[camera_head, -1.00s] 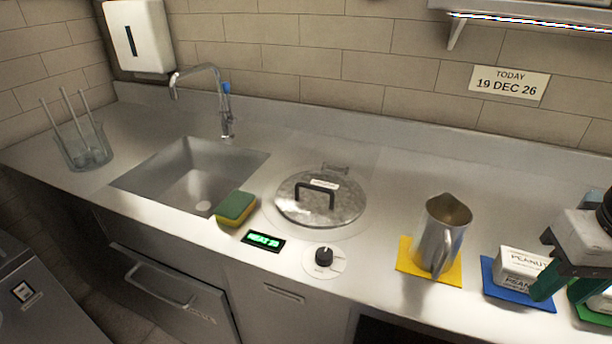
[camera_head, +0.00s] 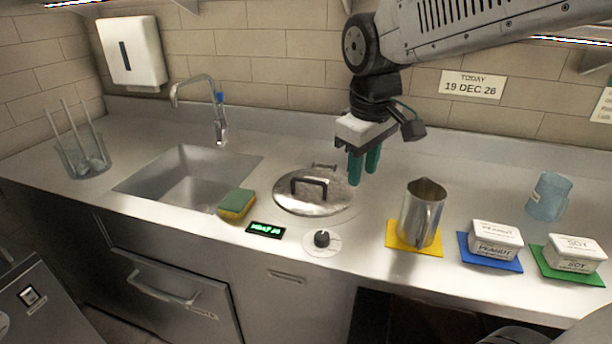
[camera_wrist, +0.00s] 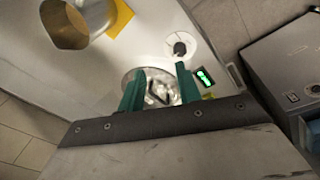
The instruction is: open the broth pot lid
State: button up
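The broth pot lid (camera_head: 322,203) is a round metal disc with a dark bar handle (camera_head: 309,186), lying flat and closed over the well in the counter. A hinge-like bracket shows at its back edge. My gripper (camera_head: 364,166) hangs in the air to the right of the lid, fingers pointing down, apart from the handle. In the wrist view the green fingers (camera_wrist: 159,88) are spread with an empty gap, and part of the lid (camera_wrist: 158,75) with its handle shows beyond them. The fingers hide the lid's sides there.
A control knob (camera_head: 321,239), a green-lit display (camera_head: 266,229) and a sponge (camera_head: 237,204) lie near the lid. A metal jug (camera_head: 420,215) stands on a yellow mat to the right, with peanut (camera_head: 495,240) and soy (camera_head: 576,253) tubs beyond. The sink (camera_head: 190,180) is left.

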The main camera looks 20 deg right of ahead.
jog(key=w+a+f+n, duration=0.1)
jog(key=w+f+n, duration=0.15)
jog(key=w, duration=0.75)
jog(key=n, duration=0.3)
send_near(311, 181)
jog(key=shift+h, duration=0.3)
jog(key=f, duration=0.5)
jog(key=w+f, duration=0.1)
jog(key=f, duration=0.2)
jog(key=shift+w+d, duration=0.1)
jog(key=shift+d, duration=0.1)
jog(key=shift+r, duration=0.1)
grip_shut()
